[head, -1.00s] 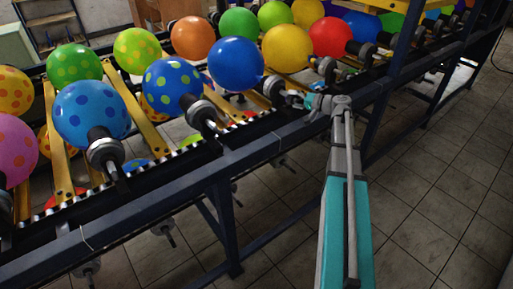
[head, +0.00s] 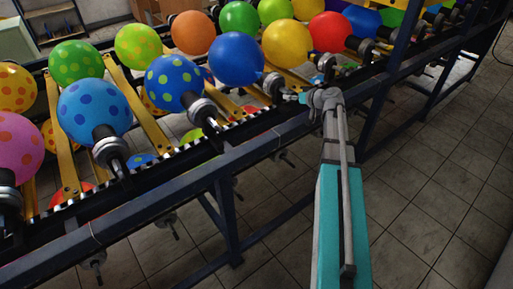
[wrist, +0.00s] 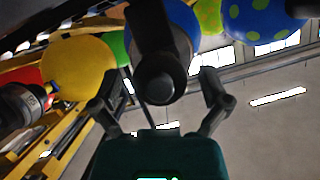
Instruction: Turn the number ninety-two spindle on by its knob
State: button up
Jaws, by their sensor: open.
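A dark spindle with a round knob end (wrist: 160,82) fills the middle of the wrist view, with a plain blue balloon (wrist: 183,28) behind it. My gripper (wrist: 160,74) is open, with one finger on each side of the knob; I cannot tell whether they touch it. In the head view my gripper (head: 304,98) is small, beside the outer end of the spindle (head: 272,86) that carries the plain blue balloon (head: 237,60).
A spindle (head: 326,64) with a yellow balloon (head: 286,42) stands to the right, and one (head: 201,110) with a spotted blue balloon to the left. A dark blue frame rail (head: 235,158) runs along the front. The tiled floor (head: 430,160) at right is clear.

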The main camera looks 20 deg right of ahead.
jog(key=shift+n, duration=0.4)
jog(key=p+v, duration=0.6)
jog(key=v, duration=0.8)
jog(key=shift+s+a+f+m+g+h+p, duration=0.35)
jog(key=shift+s+a+f+g+h+p, duration=1.05)
jog(key=shift+a, duration=3.15)
jog(key=shift+s+a+f+m+g+h, duration=0.1)
jog(key=shift+s+a+f+m+g, duration=0.45)
jog(key=shift+s+a+g, duration=2.95)
jog(key=shift+s+a+f+m+g+h+p, duration=0.1)
jog(key=shift+s+a+f+g+h+p, duration=0.9)
jog(key=shift+a, duration=4.65)
jog(key=shift+w+f+y+b, duration=0.25)
jog(key=shift+w+y+b, duration=0.05)
jog(key=shift+s+a+r+m+h+p, duration=0.1)
jog(key=shift+s+a+m+h+p, duration=0.1)
jog(key=shift+s+a+h, duration=0.3)
jog(key=shift+s+a+r+m+h+p, duration=0.15)
jog(key=shift+s+a+h, duration=0.15)
jog(key=shift+s, duration=0.4)
